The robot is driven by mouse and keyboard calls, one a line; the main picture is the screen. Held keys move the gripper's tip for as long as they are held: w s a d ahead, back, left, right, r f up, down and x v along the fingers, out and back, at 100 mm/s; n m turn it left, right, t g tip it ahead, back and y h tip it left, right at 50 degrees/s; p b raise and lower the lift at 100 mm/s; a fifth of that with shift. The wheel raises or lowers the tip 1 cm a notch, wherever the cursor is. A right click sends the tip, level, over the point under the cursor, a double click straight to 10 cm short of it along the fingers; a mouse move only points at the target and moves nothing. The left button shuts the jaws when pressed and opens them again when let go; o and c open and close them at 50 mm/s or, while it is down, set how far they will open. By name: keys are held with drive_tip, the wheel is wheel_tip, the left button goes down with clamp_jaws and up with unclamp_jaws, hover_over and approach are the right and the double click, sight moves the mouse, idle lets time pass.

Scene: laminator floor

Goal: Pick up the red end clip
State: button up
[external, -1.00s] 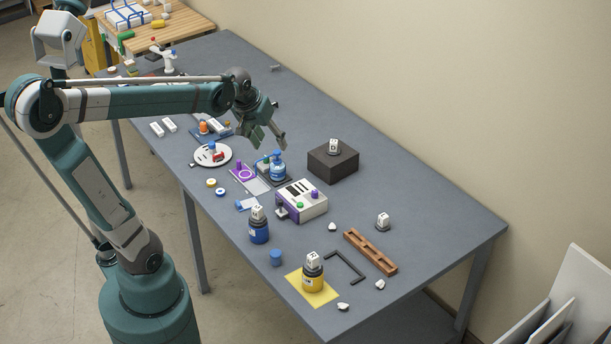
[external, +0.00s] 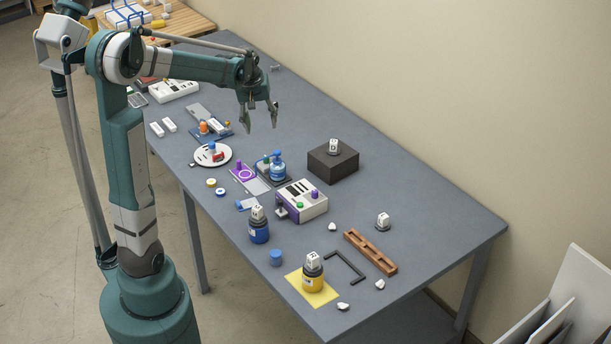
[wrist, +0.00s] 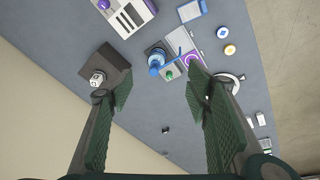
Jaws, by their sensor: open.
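A small red piece (external: 218,155) sits on a round white plate (external: 202,161) on the left part of the table, with a small blue piece beside it. It looks like the red end clip, but it is too small to be sure. My gripper (external: 260,122) is open and empty, raised above the table, up and to the right of the plate in the external view. In the wrist view my gripper (wrist: 157,95) has its green fingers spread wide with nothing between them. The plate's rim (wrist: 238,78) shows behind the right finger there, which hides much of the plate.
A dark block (external: 322,163) with a white cube-topped piece stands right of centre. A blue-topped device (external: 277,170), a purple-and-white machine (external: 302,204) and a blue tray (external: 222,134) stand around the plate. The table's back strip along the wall is mostly clear.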

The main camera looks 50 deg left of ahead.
drive_tip(key=w+a+f+n+g, duration=0.1)
drive_tip(key=a+f+n, duration=0.1)
drive_tip(key=a+f, duration=0.5)
drive_tip(key=a+f+n, duration=0.2)
drive_tip(key=a+f, duration=0.2)
drive_tip(key=a, duration=0.7)
drive_tip(key=n+g+h+b, duration=0.1)
drive_tip(key=n+b, duration=0.1)
drive_tip(key=n, duration=0.1)
approach(218, 157)
drive_tip(key=shift+w+a+f, duration=0.15)
drive_tip(key=shift+w+a, duration=0.05)
drive_tip(key=shift+a, duration=0.2)
drive_tip(key=shift+w+a+f, duration=0.15)
drive_tip(key=shift+w+a, duration=0.05)
drive_tip(key=shift+a, duration=0.2)
drive_tip(key=shift+f, duration=0.1)
drive_tip(key=shift+f, duration=1.15)
drive_tip(key=shift+f, duration=0.15)
drive_tip(key=shift+d+f, duration=0.1)
drive_tip(key=shift+f, duration=1.15)
drive_tip(key=shift+d+f, duration=0.15)
drive_tip(key=shift+f, duration=1.1)
drive_tip(key=shift+c, duration=0.5)
